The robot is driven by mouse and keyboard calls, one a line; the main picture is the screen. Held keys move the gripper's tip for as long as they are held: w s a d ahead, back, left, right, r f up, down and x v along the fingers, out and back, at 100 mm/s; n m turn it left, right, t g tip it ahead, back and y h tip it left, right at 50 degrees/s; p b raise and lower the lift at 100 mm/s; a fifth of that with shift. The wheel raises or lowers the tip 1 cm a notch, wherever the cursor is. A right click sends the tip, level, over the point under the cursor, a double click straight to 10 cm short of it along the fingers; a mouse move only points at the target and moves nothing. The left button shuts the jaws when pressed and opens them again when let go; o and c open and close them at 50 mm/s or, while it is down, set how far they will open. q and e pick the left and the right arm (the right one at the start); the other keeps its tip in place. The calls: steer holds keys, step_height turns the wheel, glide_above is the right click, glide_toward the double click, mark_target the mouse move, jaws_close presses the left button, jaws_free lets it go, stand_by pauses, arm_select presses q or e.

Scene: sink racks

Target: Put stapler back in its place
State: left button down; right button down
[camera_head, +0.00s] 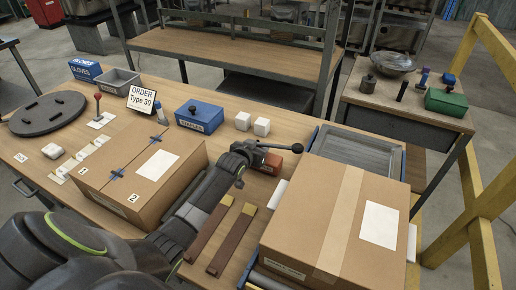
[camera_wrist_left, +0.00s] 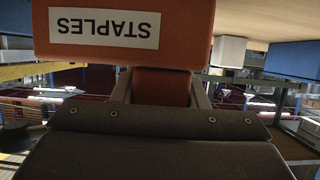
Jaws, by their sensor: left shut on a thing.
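An orange-red stapler body (camera_head: 271,164) shows just beyond my left gripper (camera_head: 261,157), over the middle of the workbench (camera_head: 238,147). In the left wrist view the orange block (camera_wrist_left: 180,48) fills the top and carries a white label reading STAPLES, upside down. Its narrower orange part (camera_wrist_left: 162,87) lies between the fingers of my left gripper (camera_wrist_left: 160,95), which is shut on it. A dark bar with a round knob crosses in front of it in the head view. I cannot tell whether the block touches the bench. My right gripper is not in view.
A taped carton (camera_head: 125,165) stands left of my arm and a larger carton (camera_head: 330,205) to the right. Two brown strips (camera_head: 222,240) lie between. Behind are a blue labelled box (camera_head: 199,117), white cubes (camera_head: 243,121) and an order sign (camera_head: 142,100).

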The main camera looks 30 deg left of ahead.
arm_select(q)
steer(key=shift+w+f, duration=0.1)
steer(key=shift+f, duration=0.05)
steer(key=shift+f, duration=0.1)
steer(key=c, duration=0.8)
jaws_free()
steer(key=shift+f, duration=0.1)
steer(key=shift+c, duration=0.2)
steer(key=shift+s, duration=0.2)
steer(key=v, duration=1.2)
